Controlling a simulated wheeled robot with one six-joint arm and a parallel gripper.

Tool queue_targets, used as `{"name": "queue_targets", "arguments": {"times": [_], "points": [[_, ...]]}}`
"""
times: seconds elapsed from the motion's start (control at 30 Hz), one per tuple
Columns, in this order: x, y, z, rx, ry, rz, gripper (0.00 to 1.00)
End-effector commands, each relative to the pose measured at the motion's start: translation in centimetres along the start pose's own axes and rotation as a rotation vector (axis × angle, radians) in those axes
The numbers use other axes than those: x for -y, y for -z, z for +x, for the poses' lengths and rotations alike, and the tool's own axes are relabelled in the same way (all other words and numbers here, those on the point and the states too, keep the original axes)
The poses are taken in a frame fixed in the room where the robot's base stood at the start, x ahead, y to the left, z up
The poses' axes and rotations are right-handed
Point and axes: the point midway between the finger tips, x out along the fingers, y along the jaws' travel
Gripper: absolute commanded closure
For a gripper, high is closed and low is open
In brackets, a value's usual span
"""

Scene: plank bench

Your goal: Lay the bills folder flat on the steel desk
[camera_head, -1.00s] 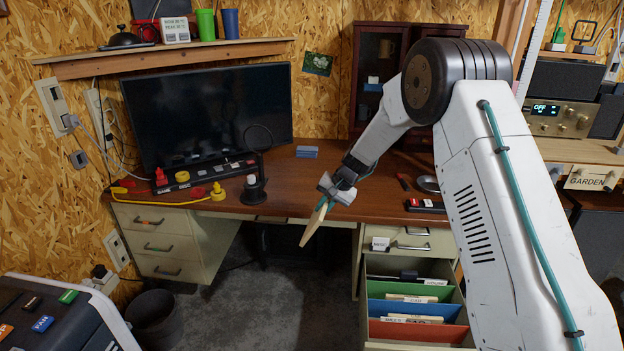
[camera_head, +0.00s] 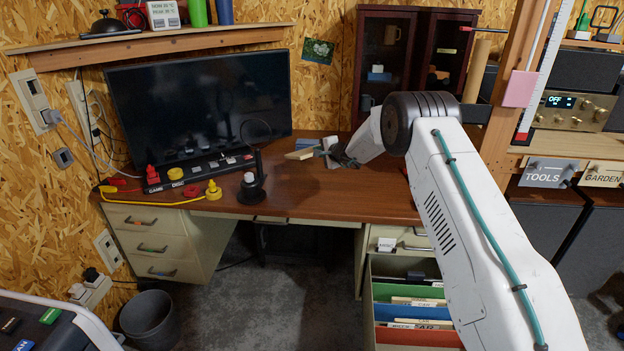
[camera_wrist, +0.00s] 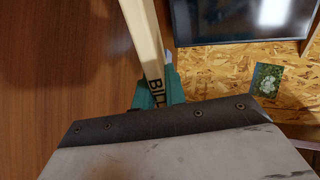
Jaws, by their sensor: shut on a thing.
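The bills folder (camera_head: 301,154) is a cream, edge-on slab in the head view, held out to the left of my gripper (camera_head: 326,148) over the back of the desk. In the wrist view the folder (camera_wrist: 144,38) shows as a narrow strip with part of the label "BILL" readable. My gripper's teal fingertips (camera_wrist: 160,92) are shut on it. The steel desk (camera_head: 330,200) has a brown wooden-looking top and pale drawer sides. I cannot tell whether the folder touches the desk top.
A black monitor (camera_head: 205,105) stands at the back left. A button strip (camera_head: 195,170) and a black lamp stand (camera_head: 251,188) stand before it. A blue block (camera_head: 312,142) lies just behind the folder. An open drawer of files (camera_head: 410,290) is below right. The desk's front middle is clear.

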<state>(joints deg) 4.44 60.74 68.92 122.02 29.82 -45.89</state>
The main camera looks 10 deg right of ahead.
Motion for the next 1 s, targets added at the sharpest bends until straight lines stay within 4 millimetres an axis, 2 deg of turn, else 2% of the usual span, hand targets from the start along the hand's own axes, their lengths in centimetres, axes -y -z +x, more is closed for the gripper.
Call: {"name": "queue_targets", "arguments": {"times": [0.3,0.6,1.0], "points": [[-4.4,0.0,1.5,0.001,-0.003,0.003,1.00],[-7.7,-0.2,2.9,0.003,-0.003,0.000,1.00],[-8.5,-0.3,3.3,0.004,0.000,0.000,1.00]]}}
